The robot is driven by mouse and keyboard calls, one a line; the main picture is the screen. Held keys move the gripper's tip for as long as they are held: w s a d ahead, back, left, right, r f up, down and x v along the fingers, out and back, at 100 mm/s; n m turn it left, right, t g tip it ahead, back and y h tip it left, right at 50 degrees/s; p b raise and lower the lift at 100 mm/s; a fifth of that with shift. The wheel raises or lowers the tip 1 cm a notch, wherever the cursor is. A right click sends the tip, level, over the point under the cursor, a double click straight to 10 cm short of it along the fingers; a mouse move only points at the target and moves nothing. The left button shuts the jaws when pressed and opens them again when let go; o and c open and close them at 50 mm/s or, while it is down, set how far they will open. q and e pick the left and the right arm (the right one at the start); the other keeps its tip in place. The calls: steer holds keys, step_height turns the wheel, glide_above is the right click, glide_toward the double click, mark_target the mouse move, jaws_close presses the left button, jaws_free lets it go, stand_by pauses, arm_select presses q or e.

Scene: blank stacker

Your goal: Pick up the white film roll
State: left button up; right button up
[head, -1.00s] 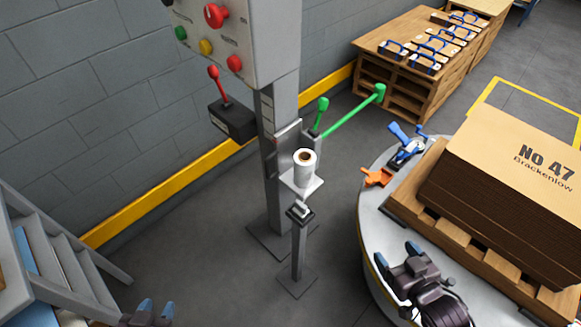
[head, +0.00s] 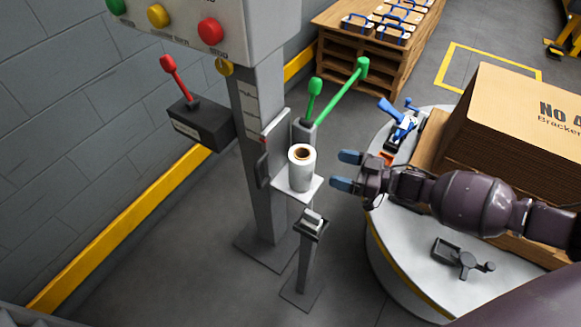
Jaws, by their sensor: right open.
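The white film roll (head: 301,174) stands upright on a small white shelf (head: 285,187) fixed to the grey column, its brown core facing up. My right gripper (head: 346,171) is just to the right of the roll, its two blue-tipped fingers apart and pointing left toward it. A gap shows between the fingertips and the roll, and nothing is between the fingers. My left gripper is out of view.
Two green levers (head: 361,68) rise behind the roll. A red-handled lever box (head: 201,122) is left of the column (head: 262,170). A small post (head: 306,262) stands below the shelf. The round turntable (head: 398,262) carries stacked cardboard at right.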

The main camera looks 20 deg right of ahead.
mark_target(302, 157)
steer(key=shift+r+b+x, duration=0.2)
steer(key=shift+b+x, duration=0.3)
steer(key=shift+x, duration=2.1)
steer(key=shift+r+b+x, duration=0.2)
steer(key=shift+b+x, duration=0.3)
steer(key=shift+x, duration=2.1)
steer(key=c, duration=0.8)
steer(key=shift+r, duration=0.1)
